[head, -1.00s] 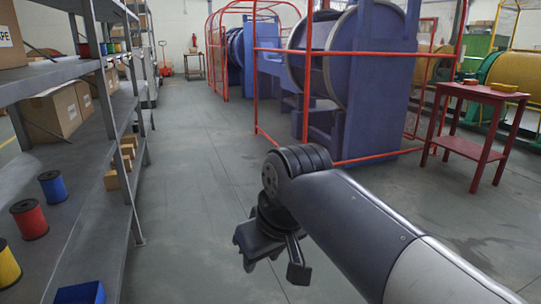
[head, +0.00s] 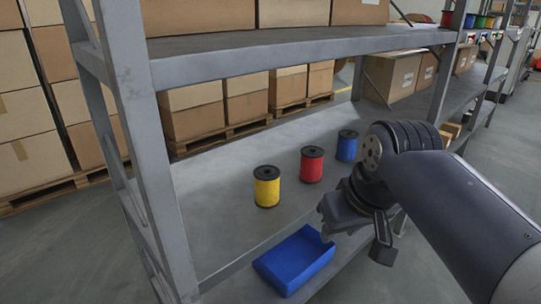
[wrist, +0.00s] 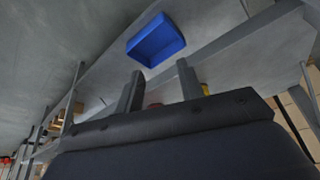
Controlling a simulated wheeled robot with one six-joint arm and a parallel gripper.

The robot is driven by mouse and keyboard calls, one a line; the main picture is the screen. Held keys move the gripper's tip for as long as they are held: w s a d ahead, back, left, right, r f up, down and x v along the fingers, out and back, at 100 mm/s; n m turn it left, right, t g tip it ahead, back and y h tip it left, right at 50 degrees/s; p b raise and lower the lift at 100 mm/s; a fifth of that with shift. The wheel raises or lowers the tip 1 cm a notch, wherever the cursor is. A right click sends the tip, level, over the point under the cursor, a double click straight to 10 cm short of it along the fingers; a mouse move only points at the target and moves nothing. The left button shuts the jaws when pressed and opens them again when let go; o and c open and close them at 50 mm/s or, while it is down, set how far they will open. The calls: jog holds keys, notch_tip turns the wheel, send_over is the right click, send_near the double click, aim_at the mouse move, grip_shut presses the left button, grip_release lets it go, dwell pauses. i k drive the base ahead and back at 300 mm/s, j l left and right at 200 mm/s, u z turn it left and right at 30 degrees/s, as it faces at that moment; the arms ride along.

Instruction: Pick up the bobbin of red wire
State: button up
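The bobbin of red wire (head: 312,166) stands upright on the grey shelf (head: 240,215), with black flanges at top and bottom. It is between a yellow bobbin (head: 267,188) on its left and a blue bobbin (head: 346,147) on its right. My gripper (head: 353,238) is open and empty, in front of the shelf, to the right of and apart from the red bobbin. In the wrist view, the two fingers of my gripper (wrist: 160,88) stand apart. Bits of the red bobbin (wrist: 154,105) and the yellow bobbin (wrist: 206,89) show behind the gripper, mostly hidden.
A grey upright post (head: 150,170) stands at left. An upper shelf (head: 300,42) with cartons runs above the bobbins. Cartons on pallets (head: 205,115) stand behind. Shelf around the bobbins is clear.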

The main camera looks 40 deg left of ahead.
aim_at(312, 157)
jog(key=i+j, duration=0.35)
jog(key=i+j+u, duration=0.1)
jog(key=i+j, duration=0.25)
jog(key=i, duration=0.15)
